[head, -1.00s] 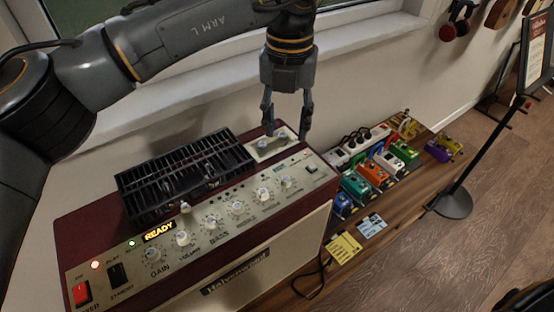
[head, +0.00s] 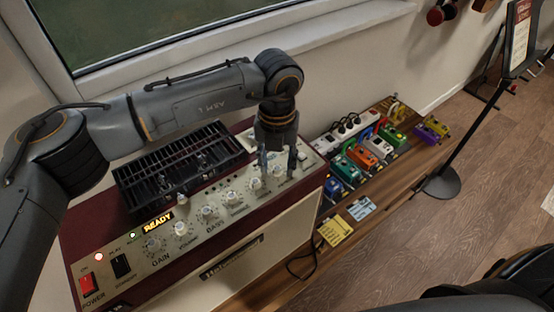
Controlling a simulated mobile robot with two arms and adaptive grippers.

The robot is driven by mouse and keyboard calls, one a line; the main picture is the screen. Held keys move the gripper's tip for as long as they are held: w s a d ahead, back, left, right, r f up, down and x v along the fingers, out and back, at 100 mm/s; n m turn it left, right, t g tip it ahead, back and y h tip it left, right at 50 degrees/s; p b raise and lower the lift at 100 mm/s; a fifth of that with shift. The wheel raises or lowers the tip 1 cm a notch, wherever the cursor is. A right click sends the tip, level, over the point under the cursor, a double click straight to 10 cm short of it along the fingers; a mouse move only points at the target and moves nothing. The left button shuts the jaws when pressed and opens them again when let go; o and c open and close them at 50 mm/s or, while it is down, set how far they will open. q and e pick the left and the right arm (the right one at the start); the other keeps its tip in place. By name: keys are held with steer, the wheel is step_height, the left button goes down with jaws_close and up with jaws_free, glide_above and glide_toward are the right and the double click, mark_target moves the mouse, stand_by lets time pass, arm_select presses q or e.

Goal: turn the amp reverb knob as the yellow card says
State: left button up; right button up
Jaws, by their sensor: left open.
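The amp is a dark red box with a pale control panel (head: 140,250) and a lit READY display (head: 158,222). A row of pale knobs runs along the panel, with the gain knob (head: 152,244) at the left end. My left gripper (head: 277,180) points down over the right end of that row, open, its fingers around or just above a knob there; I cannot tell whether they touch it. The label of that knob is hidden. The yellow card (head: 335,230) lies on the wooden bench right of the amp; its writing is too small to read. My right gripper is not in view.
A black slotted cage (head: 150,180) stands on top of the amp. Several coloured pedals (head: 362,155) and a power strip (head: 345,130) sit on the bench to the right. A blue card (head: 361,208) lies beside the yellow one. A black stand (head: 442,185) is on the floor.

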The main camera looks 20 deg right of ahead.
arm_select(q)
steer(key=c, duration=0.3)
jaws_close()
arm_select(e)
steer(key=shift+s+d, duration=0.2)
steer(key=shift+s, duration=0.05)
